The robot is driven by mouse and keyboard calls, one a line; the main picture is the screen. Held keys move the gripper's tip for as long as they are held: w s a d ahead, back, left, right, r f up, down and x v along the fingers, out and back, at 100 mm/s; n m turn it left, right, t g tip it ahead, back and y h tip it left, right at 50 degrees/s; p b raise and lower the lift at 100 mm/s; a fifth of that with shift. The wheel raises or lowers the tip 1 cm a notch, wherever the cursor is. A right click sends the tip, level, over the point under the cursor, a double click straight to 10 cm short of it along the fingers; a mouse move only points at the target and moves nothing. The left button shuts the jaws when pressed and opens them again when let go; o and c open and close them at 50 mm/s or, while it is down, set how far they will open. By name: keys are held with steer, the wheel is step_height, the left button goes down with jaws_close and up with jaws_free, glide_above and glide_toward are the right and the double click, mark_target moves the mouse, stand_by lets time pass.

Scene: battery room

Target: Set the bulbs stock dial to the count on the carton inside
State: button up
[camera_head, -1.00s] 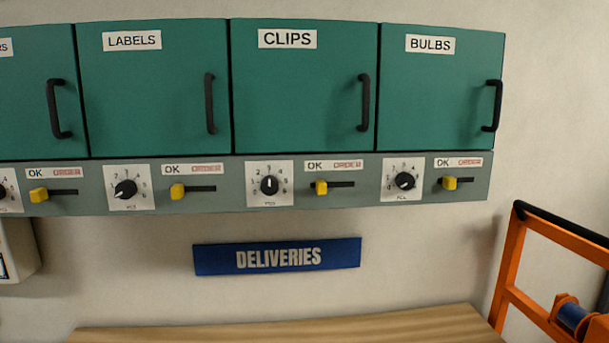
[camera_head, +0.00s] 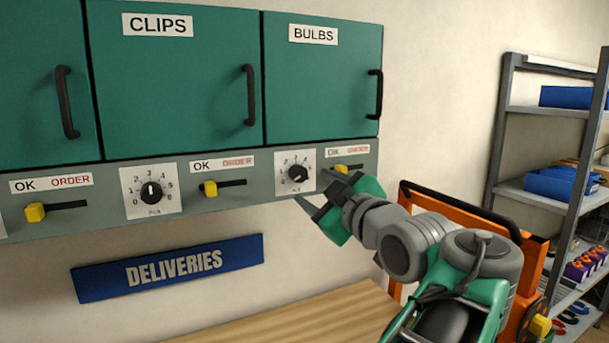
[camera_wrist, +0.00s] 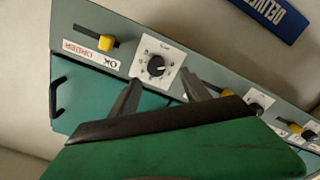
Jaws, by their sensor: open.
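The bulbs cabinet (camera_head: 325,85) has a closed green door labelled BULBS with a black handle (camera_head: 376,94) on its right edge. The carton inside is hidden. Below the door is the bulbs stock dial (camera_head: 298,172), a black knob on a white numbered plate; its exact setting is too small to read now. It also shows in the wrist view (camera_wrist: 155,66), upside down. My gripper (camera_head: 310,186) is open and empty, in front of the panel just below and right of the dial in the head view. In the wrist view, its fingertips (camera_wrist: 161,79) appear just below the dial.
The yellow bulbs slider (camera_head: 341,168) is right of the dial, partly behind my gripper. The clips dial (camera_head: 151,191) and clips slider (camera_head: 209,188) are left. Below are a DELIVERIES sign (camera_head: 168,268) and wooden top (camera_head: 300,318). An orange frame (camera_head: 410,188) and shelving (camera_head: 505,125) stand right.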

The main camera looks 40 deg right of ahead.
mark_target(301, 174)
steer(key=p+x, duration=0.1)
steer(key=x, duration=0.1)
steer(key=p+x, duration=0.1)
steer(key=x, duration=0.1)
steer(key=r+p+x, duration=0.1)
steer(key=x, duration=0.1)
steer(key=shift+w+d, duration=0.1)
steer(key=shift+d, duration=0.05)
steer(key=shift+w+d+f, duration=0.2)
steer(key=shift+w, duration=0.25)
steer(key=shift+c, duration=0.4)
jaws_close()
